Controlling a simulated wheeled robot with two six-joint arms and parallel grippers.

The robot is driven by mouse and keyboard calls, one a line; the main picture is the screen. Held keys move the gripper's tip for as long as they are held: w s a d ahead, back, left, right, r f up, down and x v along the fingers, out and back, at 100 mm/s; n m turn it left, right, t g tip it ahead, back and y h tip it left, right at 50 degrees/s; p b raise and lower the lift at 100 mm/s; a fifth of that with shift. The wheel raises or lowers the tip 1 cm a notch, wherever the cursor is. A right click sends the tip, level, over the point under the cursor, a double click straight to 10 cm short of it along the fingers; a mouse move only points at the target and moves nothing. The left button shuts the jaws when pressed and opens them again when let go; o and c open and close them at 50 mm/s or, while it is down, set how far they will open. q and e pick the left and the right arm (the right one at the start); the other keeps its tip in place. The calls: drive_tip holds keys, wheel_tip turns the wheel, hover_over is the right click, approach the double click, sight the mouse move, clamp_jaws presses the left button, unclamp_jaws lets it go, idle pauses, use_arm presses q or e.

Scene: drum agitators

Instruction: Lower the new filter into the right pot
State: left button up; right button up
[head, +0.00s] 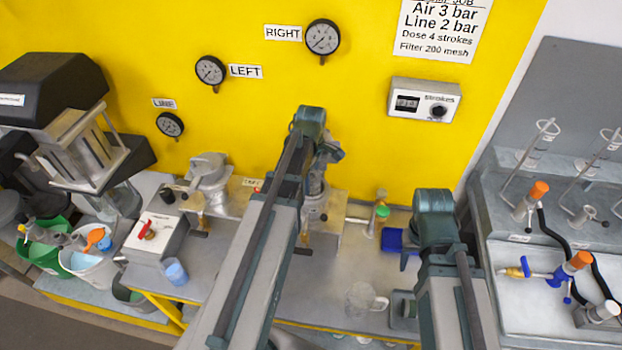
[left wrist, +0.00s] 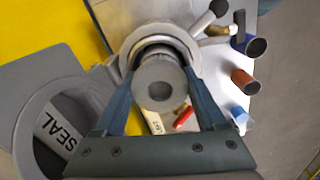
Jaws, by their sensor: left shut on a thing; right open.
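The filter (left wrist: 172,72), a grey cylinder with a round hole in its end, is between the two fingers of my left gripper (left wrist: 160,95), which is shut on it. Behind it in the left wrist view is the pale round rim of a pot (left wrist: 132,38). The filter lines up roughly with that opening; how deep it sits cannot be told. In the head view my left gripper (head: 322,150) is over the right pot (head: 314,205), and my arm hides much of both. My right gripper (head: 406,262) is open, low at the right of the bench, its fingertips mostly hidden.
The left pot (head: 208,185) stands to the left. A control box with a red handle (head: 148,238), a blue cup (head: 174,271) and a clear jug (head: 364,299) are on the bench.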

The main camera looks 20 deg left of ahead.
use_arm(q)
drive_tip(key=shift+f+b, duration=0.4)
drive_tip(key=shift+f, duration=0.05)
drive_tip(key=shift+s+d+f+b, duration=0.15)
drive_tip(key=shift+s+f+b, duration=0.1)
drive_tip(key=shift+b, duration=0.15)
drive_tip(key=shift+s+d+f+b, duration=0.2)
drive_tip(key=shift+s+f+b, duration=0.05)
drive_tip(key=shift+s+b, duration=0.15)
drive_tip(key=shift+s+d, duration=0.1)
drive_tip(key=shift+s, duration=0.1)
drive_tip(key=o, duration=1.4)
drive_tip(key=shift+s, duration=0.1)
drive_tip(key=shift+c, duration=0.2)
drive_tip(key=shift+w+r+p, duration=0.2)
drive_tip(key=shift+r+p, duration=0.25)
drive_tip(key=shift+p, duration=0.2)
wheel_tip(320, 180, up, 14)
drive_tip(key=w+p, duration=0.1)
drive_tip(key=p, duration=1.3)
drive_tip(key=shift+a, duration=0.3)
